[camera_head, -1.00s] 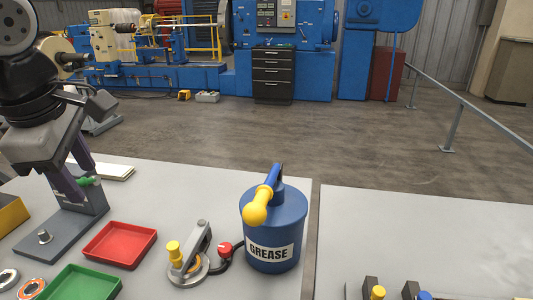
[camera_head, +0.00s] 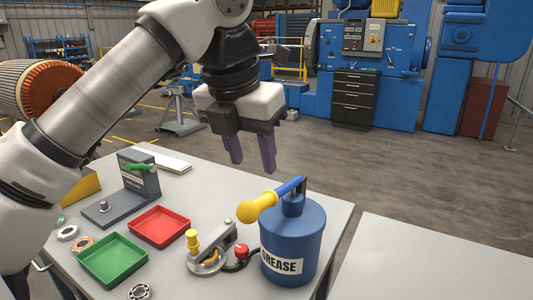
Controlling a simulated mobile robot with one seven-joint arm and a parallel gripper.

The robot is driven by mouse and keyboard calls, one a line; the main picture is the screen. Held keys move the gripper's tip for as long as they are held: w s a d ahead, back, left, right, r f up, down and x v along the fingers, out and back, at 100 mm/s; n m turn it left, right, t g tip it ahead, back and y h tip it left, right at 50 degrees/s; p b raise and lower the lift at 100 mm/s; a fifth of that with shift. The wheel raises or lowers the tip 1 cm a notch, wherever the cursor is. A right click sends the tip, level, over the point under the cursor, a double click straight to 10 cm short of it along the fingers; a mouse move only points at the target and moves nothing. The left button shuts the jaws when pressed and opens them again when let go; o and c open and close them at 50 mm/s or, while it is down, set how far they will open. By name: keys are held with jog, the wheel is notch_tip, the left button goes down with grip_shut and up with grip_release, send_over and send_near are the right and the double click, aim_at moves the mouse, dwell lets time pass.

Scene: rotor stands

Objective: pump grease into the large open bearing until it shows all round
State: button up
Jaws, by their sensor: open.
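The blue grease can (camera_head: 292,248) stands on the table, with a blue lever ending in a yellow grip (camera_head: 249,211) on top. A dark hose with a red knob (camera_head: 241,251) lies between it and a round metal fixture (camera_head: 205,268). The fixture has a grey arm and a yellow knob (camera_head: 193,240); something orange shows under the arm, too small to identify. A bearing (camera_head: 139,292) lies at the front edge of the view. Which bearing is the large open one, and any grease, I cannot tell. My gripper (camera_head: 252,166) is open and empty, above and behind the lever.
A red tray (camera_head: 159,227) and a green tray (camera_head: 113,261) lie left of the fixture. Rings (camera_head: 67,233) lie further left. A grey stand (camera_head: 137,182) with a green part is at the back left. A second table (camera_head: 430,270) stands right, across a gap.

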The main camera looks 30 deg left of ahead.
aim_at(261, 198)
jog(key=shift+b+x, duration=0.5)
jog(key=shift+x, duration=0.25)
jog(key=b+x, duration=0.6)
jog(key=x, duration=0.3)
jog(key=shift+f, duration=0.2)
jog(key=c, duration=0.8)
jog(key=shift+o, duration=0.2)
jog(key=shift+a, duration=0.1)
